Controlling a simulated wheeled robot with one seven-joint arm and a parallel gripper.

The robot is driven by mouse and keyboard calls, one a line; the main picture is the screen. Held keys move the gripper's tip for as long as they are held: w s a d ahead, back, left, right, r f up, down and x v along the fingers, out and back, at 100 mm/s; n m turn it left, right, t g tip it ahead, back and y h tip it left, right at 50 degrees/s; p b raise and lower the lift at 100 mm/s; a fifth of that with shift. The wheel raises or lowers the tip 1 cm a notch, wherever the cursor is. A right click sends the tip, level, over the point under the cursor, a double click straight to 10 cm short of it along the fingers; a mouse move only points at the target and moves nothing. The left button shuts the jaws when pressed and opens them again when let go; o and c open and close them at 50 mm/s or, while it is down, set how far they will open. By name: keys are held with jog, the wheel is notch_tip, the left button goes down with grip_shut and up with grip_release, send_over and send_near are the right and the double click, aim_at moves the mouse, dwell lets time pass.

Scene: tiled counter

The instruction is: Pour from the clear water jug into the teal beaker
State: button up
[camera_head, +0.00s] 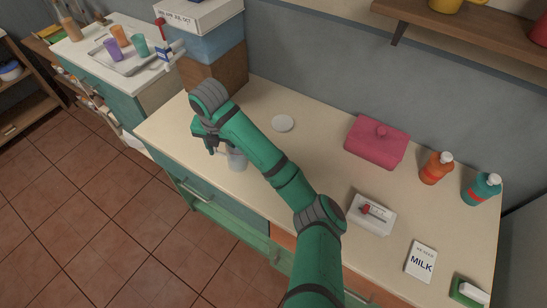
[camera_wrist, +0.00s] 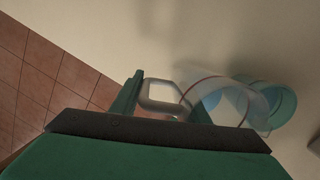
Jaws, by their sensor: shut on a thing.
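The clear water jug (camera_head: 236,159) is near the counter's left front edge, partly hidden by my arm. My gripper (camera_head: 213,146) is at its left side. In the wrist view my gripper (camera_wrist: 162,113) is shut on the handle of the jug (camera_wrist: 218,88). I cannot tell whether the jug touches the counter.
The grey tray (camera_head: 123,63) also bears purple (camera_head: 112,49) and orange (camera_head: 120,36) cups. A white disc (camera_head: 283,123) lies right of the jug. A pink box (camera_head: 377,141) and bottles (camera_head: 435,168) stand farther right.

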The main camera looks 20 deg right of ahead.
jog(key=shift+w+a+f+g+h, duration=0.15)
jog(key=shift+w+a+f+h, duration=0.1)
jog(key=shift+a+f+h, duration=0.25)
jog(key=shift+w+a+f+g+h, duration=0.2)
jog(key=shift+w+a+f, duration=0.1)
jog(key=shift+f, duration=0.3)
jog(key=shift+s, duration=0.1)
jog(key=shift+r, duration=2.3)
jog(key=shift+a+r, duration=0.1)
jog(key=shift+r, duration=0.15)
